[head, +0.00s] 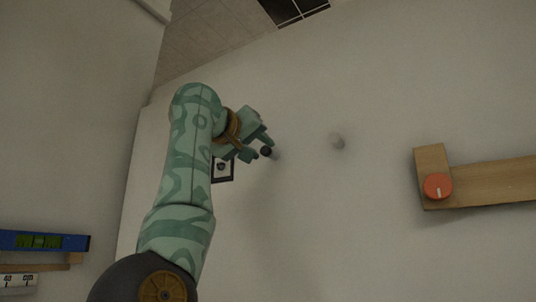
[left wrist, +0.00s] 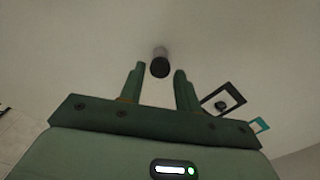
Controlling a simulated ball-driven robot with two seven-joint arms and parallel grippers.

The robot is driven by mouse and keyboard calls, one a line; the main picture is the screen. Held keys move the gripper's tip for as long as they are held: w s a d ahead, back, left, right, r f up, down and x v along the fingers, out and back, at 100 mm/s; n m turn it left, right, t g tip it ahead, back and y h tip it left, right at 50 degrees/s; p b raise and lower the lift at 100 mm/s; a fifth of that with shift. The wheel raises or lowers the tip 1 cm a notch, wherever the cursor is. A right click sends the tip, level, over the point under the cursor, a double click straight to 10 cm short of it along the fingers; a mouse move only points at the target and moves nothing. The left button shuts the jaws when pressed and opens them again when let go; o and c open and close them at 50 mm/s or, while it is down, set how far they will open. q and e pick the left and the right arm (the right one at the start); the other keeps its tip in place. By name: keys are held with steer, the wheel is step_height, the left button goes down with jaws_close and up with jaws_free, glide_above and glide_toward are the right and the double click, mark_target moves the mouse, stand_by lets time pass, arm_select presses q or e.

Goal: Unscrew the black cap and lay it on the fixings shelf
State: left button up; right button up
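The black cap (left wrist: 160,68) sits on the end of a pale grey stub (left wrist: 160,52) that stands out from the wall. In the left wrist view the cap shows between the tips of my left gripper (left wrist: 159,69), with a gap on each side. The fingers are open and hold nothing. In the head view the cap (head: 266,151) shows at the fingertips of the left gripper (head: 259,144). My right gripper is not in view. I cannot tell which shelf is the fixings shelf; a wooden ledge (head: 490,182) is at the right and another (head: 75,259) at the lower left.
A black square frame with a dark round piece (left wrist: 222,102) is close by the gripper. A red dial (head: 437,186) is on the right ledge. A blue spirit level (head: 42,241) is at the left.

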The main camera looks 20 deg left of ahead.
arm_select(q)
steer(key=c, duration=0.7)
steer(key=n, duration=0.4)
steer(key=shift+n, duration=0.6)
steer(key=n, duration=0.2)
steer(key=shift+f+n, duration=0.1)
steer(key=shift+n, duration=0.2)
steer(key=n, duration=0.2)
steer(key=shift+n, duration=0.3)
